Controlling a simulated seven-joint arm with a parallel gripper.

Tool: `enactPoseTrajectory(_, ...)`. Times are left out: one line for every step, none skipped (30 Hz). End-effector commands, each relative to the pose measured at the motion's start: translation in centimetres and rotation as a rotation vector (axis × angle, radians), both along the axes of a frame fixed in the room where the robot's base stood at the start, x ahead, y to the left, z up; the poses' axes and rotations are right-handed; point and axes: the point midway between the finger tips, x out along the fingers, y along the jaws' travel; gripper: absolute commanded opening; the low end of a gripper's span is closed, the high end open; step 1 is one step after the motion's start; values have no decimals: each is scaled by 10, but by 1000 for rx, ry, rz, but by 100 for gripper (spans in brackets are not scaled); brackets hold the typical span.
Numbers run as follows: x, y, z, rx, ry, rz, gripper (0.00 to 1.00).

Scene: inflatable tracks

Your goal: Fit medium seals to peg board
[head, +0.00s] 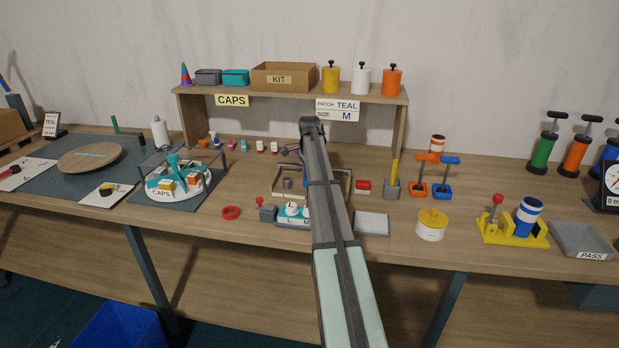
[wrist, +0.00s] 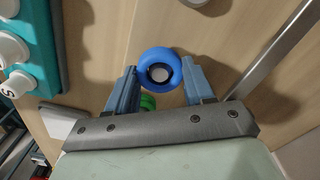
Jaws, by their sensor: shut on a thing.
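In the wrist view a blue ring-shaped seal (wrist: 148,58) sits between the two fingers of my gripper (wrist: 160,84), which is shut on it. A pale round spot shows through its hole; I cannot tell what it is. A small green piece (wrist: 148,102) shows just behind the ring, partly hidden by a finger. The teal peg board (wrist: 40,45) with white lettered pegs (wrist: 12,48) is at the left, apart from the ring. In the head view the board (head: 281,218) is partly covered by my arm, and my gripper is hidden. A red ring (head: 231,213) lies left of the board.
A carousel with caps (head: 178,188) is at the left. Bare wood lies under my gripper.

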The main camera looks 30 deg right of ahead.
Motion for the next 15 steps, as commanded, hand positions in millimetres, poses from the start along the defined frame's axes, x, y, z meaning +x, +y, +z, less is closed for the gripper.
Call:
enactPoseTrajectory(0, 0, -1, 0, 0, 0, 24)
enactPoseTrajectory(0, 0, -2, 0, 0, 0, 24)
enactPoseTrajectory(0, 0, -3, 0, 0, 0, 24)
enactPoseTrajectory(0, 0, -3, 0, 0, 0, 24)
enactPoseTrajectory(0, 0, -4, 0, 0, 0, 24)
enactPoseTrajectory(0, 0, -4, 0, 0, 0, 24)
enactPoseTrajectory(0, 0, -5, 0, 0, 0, 24)
enactPoseTrajectory(0, 0, -5, 0, 0, 0, 24)
enactPoseTrajectory(0, 0, -6, 0, 0, 0, 24)
enactPoseTrajectory(0, 0, -7, 0, 0, 0, 24)
enactPoseTrajectory(0, 0, -7, 0, 0, 0, 24)
enactPoseTrajectory(0, 0, -8, 0, 0, 0, 24)
enactPoseTrajectory(0, 0, -9, 0, 0, 0, 24)
enactPoseTrajectory(0, 0, -9, 0, 0, 0, 24)
enactPoseTrajectory(0, 0, -10, 0, -1, 0, 24)
